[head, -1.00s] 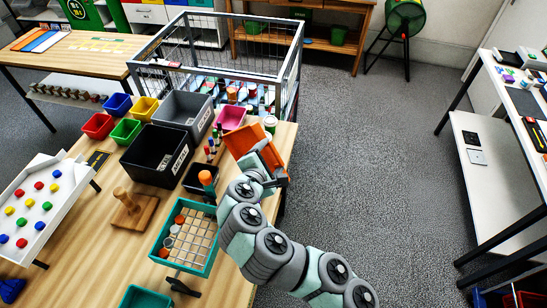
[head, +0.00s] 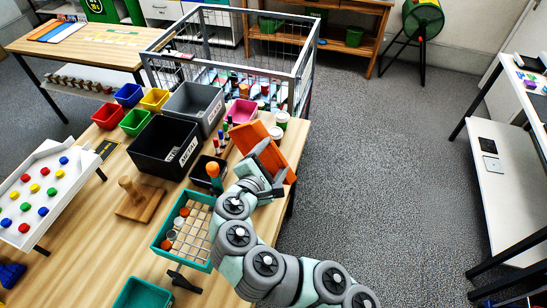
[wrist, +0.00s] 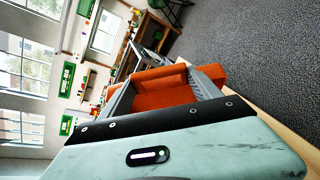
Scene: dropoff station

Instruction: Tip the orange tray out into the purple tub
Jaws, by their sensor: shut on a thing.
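The orange tray (head: 250,138) is held tilted above the right edge of the wooden table in the head view. My gripper (head: 267,180) is shut on it. The wrist view also shows the orange tray (wrist: 165,92) between the two grey fingers of my gripper (wrist: 165,100). I cannot tell whether anything lies in the tray. A pink-purple tub (head: 241,111) stands just behind the tray, towards the wire cage. The tray and the tub are apart in height as far as I can see. The tub's inside is partly hidden.
A black bin (head: 166,147) and a grey bin (head: 194,106) stand left of the tub. Small bottles and cups stand close around the tray, including a white-lidded cup (head: 282,119). A teal basket (head: 182,232) is nearer. A wire cage (head: 234,50) stands behind. Floor to the right is clear.

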